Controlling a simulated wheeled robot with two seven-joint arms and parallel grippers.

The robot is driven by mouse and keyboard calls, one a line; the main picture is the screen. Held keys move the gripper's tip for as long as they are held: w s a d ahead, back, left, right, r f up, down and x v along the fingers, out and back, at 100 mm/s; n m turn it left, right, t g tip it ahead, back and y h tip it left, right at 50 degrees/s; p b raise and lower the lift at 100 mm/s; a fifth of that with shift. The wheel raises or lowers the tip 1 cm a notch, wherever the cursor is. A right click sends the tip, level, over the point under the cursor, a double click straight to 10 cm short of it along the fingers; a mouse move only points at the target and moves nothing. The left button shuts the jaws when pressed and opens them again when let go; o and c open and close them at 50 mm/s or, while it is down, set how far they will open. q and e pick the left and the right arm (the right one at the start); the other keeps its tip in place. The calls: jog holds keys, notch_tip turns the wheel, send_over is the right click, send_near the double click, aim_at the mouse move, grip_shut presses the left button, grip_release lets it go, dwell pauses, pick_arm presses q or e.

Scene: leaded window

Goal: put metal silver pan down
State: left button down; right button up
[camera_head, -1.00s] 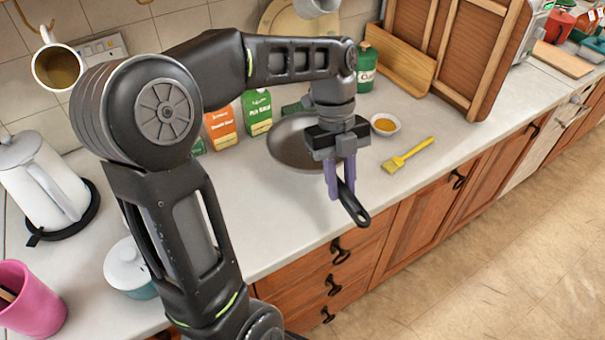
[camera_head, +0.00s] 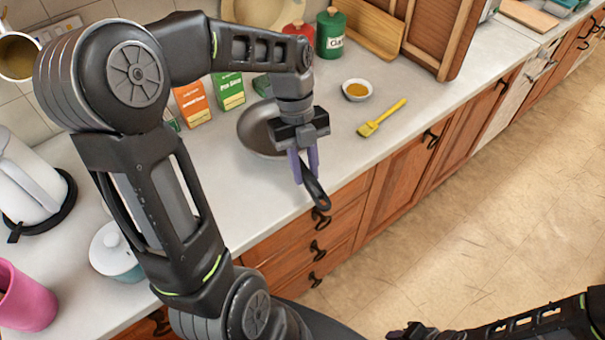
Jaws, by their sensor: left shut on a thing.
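The metal silver pan (camera_head: 253,128) is at the counter's middle, its round body partly hidden behind my left gripper. Its black handle (camera_head: 316,189) points toward the counter's front edge. My left gripper (camera_head: 306,170), with purple fingers pointing down, is shut on the handle. The pan looks level and low over the counter; I cannot tell whether its base touches. My right arm enters at the bottom right, with a dark end (camera_head: 412,331) at the picture's lower edge; its fingers cannot be made out.
The counter (camera_head: 215,175) is bare left of the pan. Cartons (camera_head: 193,104) stand behind it. A small bowl (camera_head: 357,90) and yellow brush (camera_head: 382,118) lie to its right. A green canister (camera_head: 330,33) stands farther back. A lidded pot (camera_head: 115,254) and pink cup (camera_head: 25,297) are at left.

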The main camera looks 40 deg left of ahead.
pick_arm(q)
jog(key=shift+f, duration=0.3)
jog(key=shift+f+p, duration=0.35)
jog(key=shift+f, duration=1.55)
jog(key=c, duration=1.2)
grip_release()
jog(key=shift+c, duration=0.2)
jog(key=shift+r, duration=0.1)
jog(key=b+v, duration=0.2)
jog(key=v, duration=0.7)
jog(key=shift+w+a+r, duration=0.1)
jog(key=shift+r, duration=0.05)
jog(key=shift+p+v, duration=0.55)
jog(key=shift+v, duration=0.3)
jog(key=shift+r, duration=0.4)
